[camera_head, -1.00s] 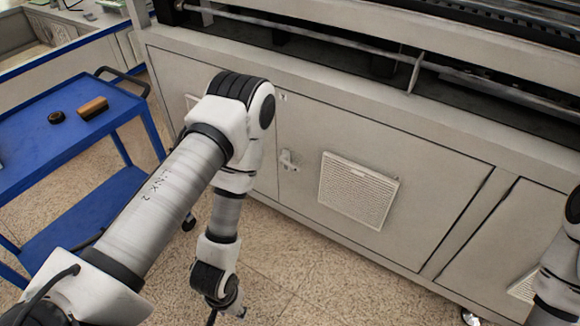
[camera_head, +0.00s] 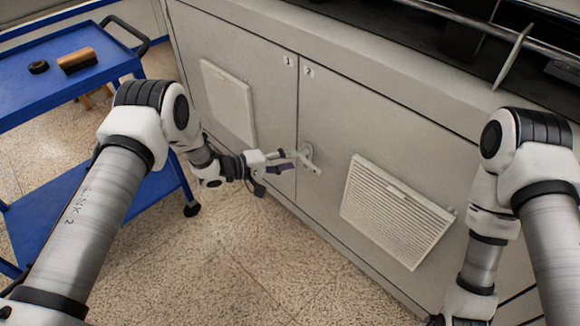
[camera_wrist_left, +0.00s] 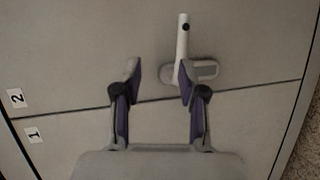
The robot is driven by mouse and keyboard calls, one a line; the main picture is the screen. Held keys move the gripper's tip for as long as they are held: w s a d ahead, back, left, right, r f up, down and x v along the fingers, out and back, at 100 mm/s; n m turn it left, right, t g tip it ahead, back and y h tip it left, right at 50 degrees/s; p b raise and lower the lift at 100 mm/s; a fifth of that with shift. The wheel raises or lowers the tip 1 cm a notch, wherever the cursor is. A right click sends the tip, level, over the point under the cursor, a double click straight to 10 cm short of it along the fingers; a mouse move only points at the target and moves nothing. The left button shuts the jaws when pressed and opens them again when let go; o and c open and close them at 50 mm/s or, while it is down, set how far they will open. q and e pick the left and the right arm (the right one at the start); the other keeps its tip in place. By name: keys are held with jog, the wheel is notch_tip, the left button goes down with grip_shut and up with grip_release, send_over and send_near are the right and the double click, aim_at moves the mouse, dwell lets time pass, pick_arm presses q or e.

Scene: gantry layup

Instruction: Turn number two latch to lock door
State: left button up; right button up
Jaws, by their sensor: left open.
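The number two latch (camera_head: 308,153) is a small pale metal handle beside the seam between the doors marked 1 and 2. In the left wrist view the latch handle (camera_wrist_left: 183,38) points away from the seam, across door two (camera_head: 345,120), with its rounded base (camera_wrist_left: 207,71) near the seam. My left gripper (camera_head: 287,160) is open at the latch. In the wrist view its right fingertip overlaps the latch base, and the handle is not clearly between the fingers. Contact cannot be told. My right arm hangs at the right, its gripper outside the picture.
Door one (camera_head: 270,95) has a vent panel (camera_head: 228,100), and door two has another vent (camera_head: 395,212). A blue cart (camera_head: 60,85) with a black ring (camera_head: 38,67) and a brown block (camera_head: 77,61) stands at the left. Speckled floor (camera_head: 235,260) lies open before the cabinet.

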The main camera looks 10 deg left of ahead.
aim_at(308, 165)
pick_arm(q)
jog(key=w+d+f+b, duration=0.1)
jog(key=d, duration=0.1)
jog(key=w+d+f+b, duration=0.1)
jog(key=d+f, duration=0.1)
jog(key=w+d+f+b, duration=0.1)
jog(key=d, duration=0.1)
jog(key=shift+w+d+f, duration=0.15)
jog(key=shift+w+f, duration=0.25)
pick_arm(e)
notch_tip(308, 165, down, 4)
jog(key=shift+s+f, duration=0.1)
jog(key=shift+f, duration=0.1)
pick_arm(q)
jog(key=shift+c, duration=0.3)
grip_shut()
